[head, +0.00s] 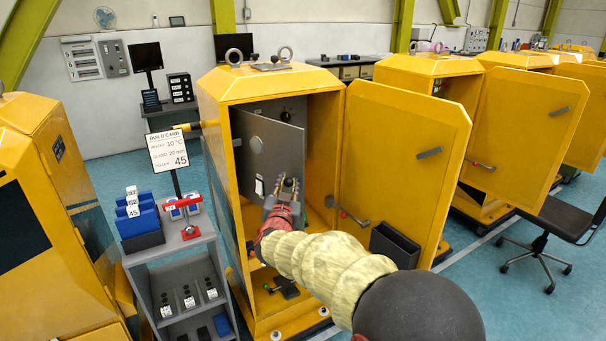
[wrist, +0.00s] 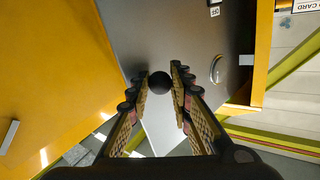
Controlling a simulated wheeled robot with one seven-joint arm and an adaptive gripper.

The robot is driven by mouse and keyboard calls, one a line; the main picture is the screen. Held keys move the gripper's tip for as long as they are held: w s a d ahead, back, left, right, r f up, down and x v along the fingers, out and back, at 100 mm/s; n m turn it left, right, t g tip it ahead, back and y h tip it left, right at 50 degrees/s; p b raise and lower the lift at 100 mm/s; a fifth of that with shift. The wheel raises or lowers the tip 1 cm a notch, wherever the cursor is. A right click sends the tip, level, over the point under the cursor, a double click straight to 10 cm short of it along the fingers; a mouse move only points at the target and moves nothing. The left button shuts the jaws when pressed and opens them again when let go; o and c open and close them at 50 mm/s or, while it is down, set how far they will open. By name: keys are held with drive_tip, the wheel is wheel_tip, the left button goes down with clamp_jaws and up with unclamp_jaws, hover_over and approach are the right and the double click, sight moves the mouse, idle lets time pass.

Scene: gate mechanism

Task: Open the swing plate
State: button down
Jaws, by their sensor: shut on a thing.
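The swing plate is a grey metal panel (head: 272,142) inside the open yellow cabinet (head: 219,120). In the head view its top edge slants down to the right, and a dark interior with a round dial shows above it. The plate (wrist: 205,55) carries a round disc (wrist: 217,68) and a small white label. My gripper (head: 288,187) is at the plate's lower right. In the wrist view my gripper (wrist: 159,75) is shut on a round black knob (wrist: 160,86), with a fingertip on each side. The plate's exact angle is hard to tell.
The cabinet's yellow door (head: 395,165) stands open to the right, with a handle and a black bin (head: 396,245). A grey cart (head: 175,262) with blue blocks and a build card (head: 168,151) stands at the left. Another yellow cabinet (head: 40,215) is at far left.

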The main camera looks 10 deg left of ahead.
drive_tip(key=s+a+r+m+h+p, duration=0.1)
drive_tip(key=s+a+m+h+p, duration=0.2)
drive_tip(key=s+a+h+p, duration=0.2)
drive_tip(key=shift+s+a+p, duration=1.05)
drive_tip(key=shift+a+p, duration=0.25)
drive_tip(key=shift+a, duration=0.7)
drive_tip(key=shift+r, duration=0.1)
drive_tip(key=c, duration=2)
unclamp_jaws()
drive_tip(key=shift+c, duration=0.2)
drive_tip(key=shift+o, duration=0.7)
drive_tip(key=shift+w+a, duration=0.1)
drive_tip(key=shift+w, duration=0.15)
drive_tip(key=o, duration=0.3)
drive_tip(key=shift+f, duration=0.25)
drive_tip(key=shift+f, duration=0.2)
drive_tip(key=shift+s, duration=0.15)
